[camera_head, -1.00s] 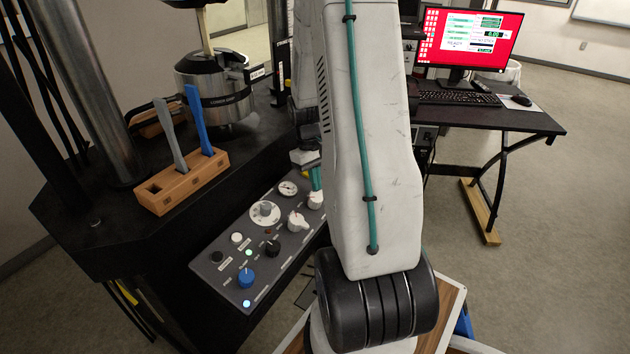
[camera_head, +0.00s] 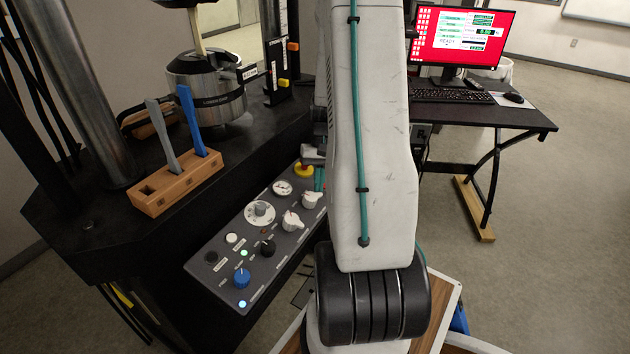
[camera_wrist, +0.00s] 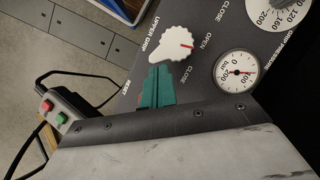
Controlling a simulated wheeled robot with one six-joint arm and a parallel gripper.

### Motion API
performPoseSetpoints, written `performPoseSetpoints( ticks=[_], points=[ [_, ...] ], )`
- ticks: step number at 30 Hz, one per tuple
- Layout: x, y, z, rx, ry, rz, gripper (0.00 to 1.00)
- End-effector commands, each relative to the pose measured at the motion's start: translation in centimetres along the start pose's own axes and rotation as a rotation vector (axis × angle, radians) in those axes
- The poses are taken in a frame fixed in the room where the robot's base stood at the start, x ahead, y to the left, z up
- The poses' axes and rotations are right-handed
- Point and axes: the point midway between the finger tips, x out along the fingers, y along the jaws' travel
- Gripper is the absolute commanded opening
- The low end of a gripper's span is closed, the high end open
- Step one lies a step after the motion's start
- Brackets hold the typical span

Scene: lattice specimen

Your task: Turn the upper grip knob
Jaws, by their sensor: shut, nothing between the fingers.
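The upper grip knob (camera_wrist: 172,45) is white with a red pointer line, next to its UPPER GRIP label in the wrist view. The line points right in the picture, toward the word OPEN. In the head view, the knob (camera_head: 312,200) is at the panel's far right end, beside my forearm. My gripper (camera_wrist: 158,72) has teal fingers, shut and empty, just below the knob in the wrist view. I cannot tell whether they touch it. In the head view, the fingers (camera_head: 320,179) show narrowly beyond the knob, partly hidden by my arm.
The control panel (camera_head: 225,262) also bears a second white knob (camera_head: 292,220), a blue knob (camera_head: 242,278), a black knob (camera_head: 267,248) and a pressure gauge (camera_wrist: 236,70). A wooden tool block (camera_head: 175,190) stands on the black bench. A box with red and green buttons (camera_wrist: 52,112) is left in the wrist view.

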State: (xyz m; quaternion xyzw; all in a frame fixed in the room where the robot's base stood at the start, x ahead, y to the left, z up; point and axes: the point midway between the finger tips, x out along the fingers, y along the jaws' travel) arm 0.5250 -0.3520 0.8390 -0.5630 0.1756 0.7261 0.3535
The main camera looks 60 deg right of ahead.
Motion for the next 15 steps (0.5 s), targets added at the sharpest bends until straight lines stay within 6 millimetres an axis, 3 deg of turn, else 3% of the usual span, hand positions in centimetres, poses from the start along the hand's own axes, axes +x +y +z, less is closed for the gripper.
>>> performPoseSetpoints(
  ticks=[15],
  points=[
    [0.8,1.7,1.4,0.438,-0.03,-0.227,0.0]
  ],
)
